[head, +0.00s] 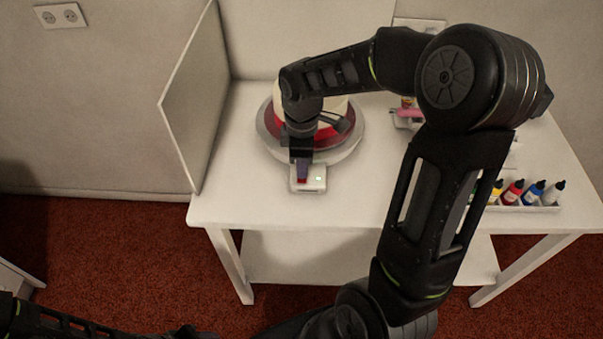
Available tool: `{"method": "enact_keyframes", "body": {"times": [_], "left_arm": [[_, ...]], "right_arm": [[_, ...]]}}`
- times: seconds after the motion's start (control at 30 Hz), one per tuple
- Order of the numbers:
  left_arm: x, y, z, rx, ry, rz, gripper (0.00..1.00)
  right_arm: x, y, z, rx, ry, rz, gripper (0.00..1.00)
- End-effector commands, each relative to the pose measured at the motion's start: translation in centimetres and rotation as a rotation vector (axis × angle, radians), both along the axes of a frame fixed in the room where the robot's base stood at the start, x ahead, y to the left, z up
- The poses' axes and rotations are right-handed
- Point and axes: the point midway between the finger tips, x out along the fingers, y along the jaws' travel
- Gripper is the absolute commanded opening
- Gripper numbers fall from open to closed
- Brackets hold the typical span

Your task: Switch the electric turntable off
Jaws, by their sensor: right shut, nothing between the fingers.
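The electric turntable (350,149) stands on the white table, a round grey base with a red and cream top, partly hidden behind my right arm. My right gripper (303,176) is shut and empty, pointing down at the red part of the box. I cannot tell whether the fingertips touch it. My left gripper is not in view; only part of the left arm shows at the bottom left.
The white table (230,205) has a lower shelf and an upright white panel (190,100) at its left. A tray of small colour bottles (513,191) stands at the right. A pink item (408,113) lies behind my right arm. The table's front left is clear.

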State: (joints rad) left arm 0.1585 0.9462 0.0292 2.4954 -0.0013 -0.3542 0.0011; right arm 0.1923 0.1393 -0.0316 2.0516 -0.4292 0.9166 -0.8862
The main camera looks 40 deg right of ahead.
Motion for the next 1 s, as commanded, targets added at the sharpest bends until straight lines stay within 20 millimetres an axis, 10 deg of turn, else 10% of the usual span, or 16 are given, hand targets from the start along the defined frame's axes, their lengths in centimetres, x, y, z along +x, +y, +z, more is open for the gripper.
{"method": "enact_keyframes", "body": {"times": [1.0], "left_arm": [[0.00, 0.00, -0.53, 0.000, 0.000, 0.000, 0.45]], "right_arm": [[0.00, 0.00, -0.71, 0.000, 0.000, 0.000, 0.00]]}}
